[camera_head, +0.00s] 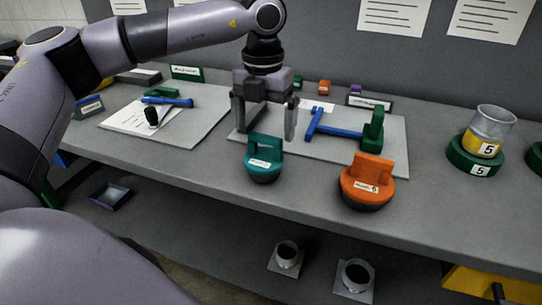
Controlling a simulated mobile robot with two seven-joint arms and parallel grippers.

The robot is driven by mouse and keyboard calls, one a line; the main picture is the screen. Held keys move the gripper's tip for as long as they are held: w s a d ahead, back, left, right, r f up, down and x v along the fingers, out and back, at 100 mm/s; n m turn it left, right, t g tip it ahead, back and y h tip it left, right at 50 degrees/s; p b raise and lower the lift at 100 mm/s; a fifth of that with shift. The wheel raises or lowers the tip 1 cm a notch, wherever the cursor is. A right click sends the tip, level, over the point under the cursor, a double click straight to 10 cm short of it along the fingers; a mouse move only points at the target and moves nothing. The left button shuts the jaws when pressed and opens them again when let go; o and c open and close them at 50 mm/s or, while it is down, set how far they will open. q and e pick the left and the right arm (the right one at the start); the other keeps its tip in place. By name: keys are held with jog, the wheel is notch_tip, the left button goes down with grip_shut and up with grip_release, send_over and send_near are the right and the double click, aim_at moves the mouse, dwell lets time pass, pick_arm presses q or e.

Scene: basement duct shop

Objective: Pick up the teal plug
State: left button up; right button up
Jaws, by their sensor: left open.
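The teal plug (264,159) stands upright on the grey bench near its front edge, left of the orange plug. It has a round base, an upright grip and a white label. My left gripper (265,133) points down just behind and above the teal plug. Its two fingers are apart, with nothing seen between them. The right finger comes down close to the plug's grip; I cannot tell whether they touch. My right gripper does not show.
An orange plug (367,181) stands to the right. Behind are a blue tool (343,132) and a green block (373,131) on a light board (395,150). The lower shelf holds two pipe collars.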

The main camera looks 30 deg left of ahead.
aim_at(263, 138)
pick_arm(q)
jog(key=shift+s+f, duration=0.15)
jog(key=shift+f, duration=0.35)
notch_tip(263, 138, down, 6)
jog(key=shift+s+r, duration=0.15)
jog(key=shift+r, duration=0.05)
jog(key=c, duration=0.9)
